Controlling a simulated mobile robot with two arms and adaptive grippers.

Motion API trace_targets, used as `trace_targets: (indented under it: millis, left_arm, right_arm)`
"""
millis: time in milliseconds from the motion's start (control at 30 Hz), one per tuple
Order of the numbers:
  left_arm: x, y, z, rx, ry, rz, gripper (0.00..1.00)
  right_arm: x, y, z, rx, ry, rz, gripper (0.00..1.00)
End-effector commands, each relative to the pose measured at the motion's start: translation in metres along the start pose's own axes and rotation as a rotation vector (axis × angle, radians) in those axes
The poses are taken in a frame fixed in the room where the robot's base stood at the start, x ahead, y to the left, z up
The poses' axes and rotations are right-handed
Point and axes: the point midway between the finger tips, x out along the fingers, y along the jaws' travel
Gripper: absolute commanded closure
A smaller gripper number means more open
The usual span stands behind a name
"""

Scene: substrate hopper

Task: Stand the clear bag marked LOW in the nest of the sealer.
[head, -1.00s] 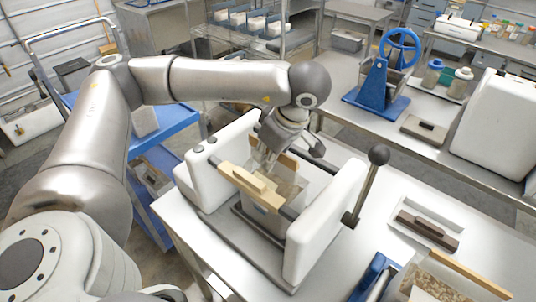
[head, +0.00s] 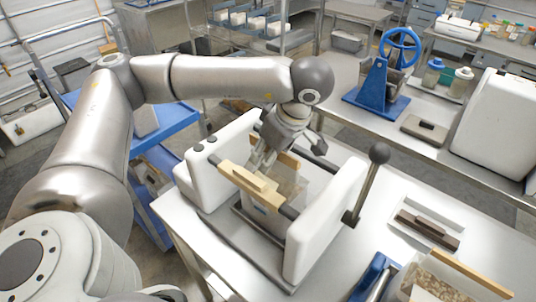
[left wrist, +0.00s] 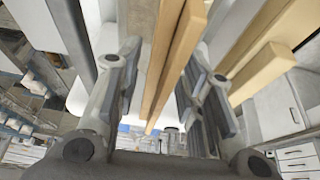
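The sealer (head: 318,232) is a white machine with two upright sides, dark rods and pale wooden jaw bars (head: 248,187). A clear bag (head: 285,187) with brownish contents stands between the bars, low in the middle of the sealer. Its marking is too small to read, and its base is hidden. My left gripper (head: 263,162) points down at the bag's top between the bars. In the left wrist view its two fingers (left wrist: 160,95) are spread apart, with wooden bars showing between and beside them. My right gripper is out of view.
The sealer's lever with a black knob (head: 379,154) rises at its right. A bin of brown substrate (head: 432,284) and a blue object (head: 373,276) are at the front right. A dark bar lies in a white tray (head: 432,211). A blue-wheeled device (head: 384,80) stands behind.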

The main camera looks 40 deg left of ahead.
Motion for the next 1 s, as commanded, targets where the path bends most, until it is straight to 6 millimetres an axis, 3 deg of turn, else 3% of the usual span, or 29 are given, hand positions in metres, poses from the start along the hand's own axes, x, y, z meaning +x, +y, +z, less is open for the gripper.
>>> trace_targets:
  millis: [200, 500, 733, 1000]
  left_arm:
    - [-0.046, 0.001, 0.0, 0.0, -0.001, 0.009, 0.65]
    - [-0.086, 0.001, -0.001, -0.003, 0.001, 0.009, 0.65]
    - [-0.107, 0.001, -0.001, -0.002, 0.0, 0.006, 0.65]
    - [-0.112, 0.0, -0.001, -0.002, 0.0, 0.004, 0.65]
  right_arm:
    - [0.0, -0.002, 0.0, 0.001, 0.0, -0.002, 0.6]
    - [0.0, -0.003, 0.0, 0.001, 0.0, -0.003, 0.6]
    - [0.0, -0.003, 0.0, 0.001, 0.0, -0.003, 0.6]
    - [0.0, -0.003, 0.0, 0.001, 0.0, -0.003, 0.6]
